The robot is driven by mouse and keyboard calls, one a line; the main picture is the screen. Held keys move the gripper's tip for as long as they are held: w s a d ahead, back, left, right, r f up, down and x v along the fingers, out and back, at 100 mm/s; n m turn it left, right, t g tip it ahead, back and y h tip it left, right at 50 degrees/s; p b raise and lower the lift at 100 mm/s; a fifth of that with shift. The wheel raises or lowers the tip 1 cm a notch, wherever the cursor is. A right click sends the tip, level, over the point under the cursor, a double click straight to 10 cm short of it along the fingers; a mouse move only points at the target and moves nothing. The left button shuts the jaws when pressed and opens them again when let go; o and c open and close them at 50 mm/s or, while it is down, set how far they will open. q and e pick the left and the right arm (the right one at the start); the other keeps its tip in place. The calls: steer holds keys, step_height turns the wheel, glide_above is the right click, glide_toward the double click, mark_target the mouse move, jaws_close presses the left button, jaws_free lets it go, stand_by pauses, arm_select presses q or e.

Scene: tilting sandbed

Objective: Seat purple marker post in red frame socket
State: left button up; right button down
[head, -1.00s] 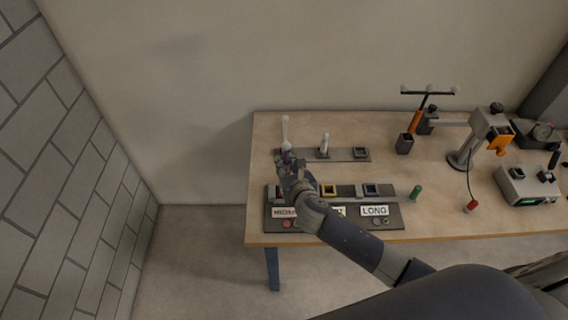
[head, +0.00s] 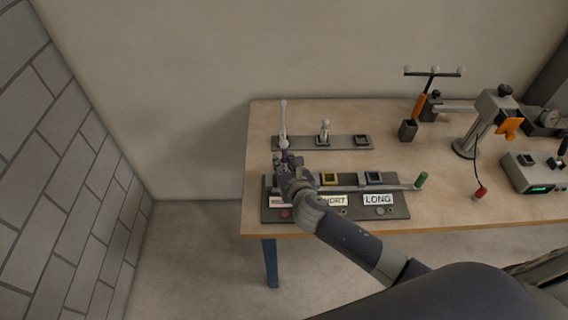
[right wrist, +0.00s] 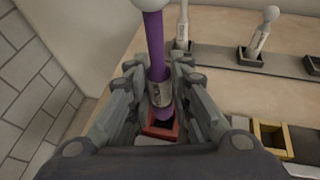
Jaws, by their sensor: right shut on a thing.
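The purple marker post (right wrist: 154,45) stands between the fingers of my right gripper (right wrist: 160,95), which is shut on it around a grey banded part. Its lower end is over the red frame socket (right wrist: 148,130), close to the opening's far side. I cannot tell whether the tip is inside the opening or just above it. In the head view the post (head: 285,157) looks about upright, with a white ball on top, and my right gripper (head: 285,168) hides the red socket. My left gripper is not in view.
Behind is a grey rack (head: 345,142) with white-topped posts. A clamp stand (head: 465,147) and a meter box (head: 536,188) stand to the right.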

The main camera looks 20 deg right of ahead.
mark_target(284, 171)
steer(key=shift+f+b, duration=0.75)
steer(key=shift+f, duration=0.15)
steer(key=shift+f+b, duration=0.45)
steer(key=shift+f, duration=0.4)
steer(key=c, duration=1.4)
jaws_free()
steer(key=shift+o, duration=0.2)
